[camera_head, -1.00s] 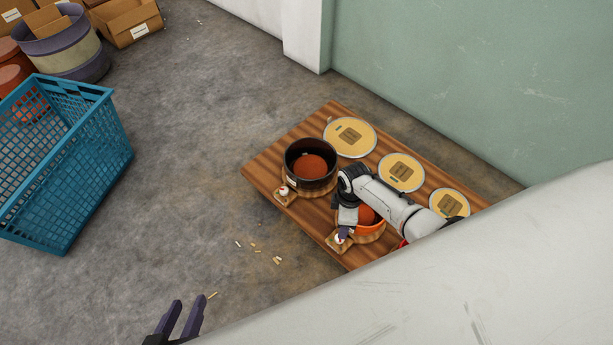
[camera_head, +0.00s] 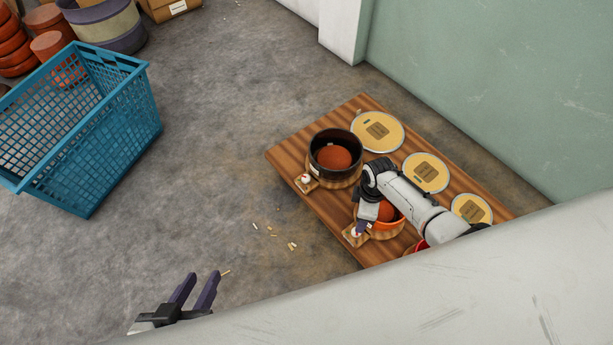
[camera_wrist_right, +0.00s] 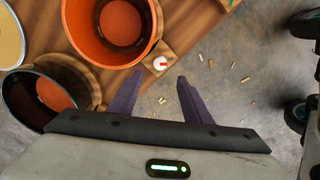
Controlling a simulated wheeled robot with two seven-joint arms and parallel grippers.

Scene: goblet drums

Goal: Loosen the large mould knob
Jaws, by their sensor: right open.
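Two moulds stand on a low wooden board (camera_head: 300,155): a black mould (camera_head: 335,140) and an orange mould (camera_head: 401,222) nearer to me. Each has a red-and-white knob on a small wooden block: the black mould's knob (camera_head: 305,179) and the orange mould's knob (camera_head: 356,232). I cannot tell which is the large mould. My right gripper (camera_wrist_right: 162,75) is open; the orange mould's knob (camera_wrist_right: 160,64) shows just beyond and between its fingertips, with no visible grip. In the head view my right arm partly covers the orange mould. My left gripper (camera_head: 203,274) is open and empty, over the floor.
Yellow round discs (camera_head: 377,131) lie along the board's wall side. A blue crate (camera_head: 95,130) stands on the floor at left. Small pale scraps (camera_head: 291,246) lie on the floor before the board. A green wall (camera_head: 480,90) rises behind. The floor between crate and board is mostly clear.

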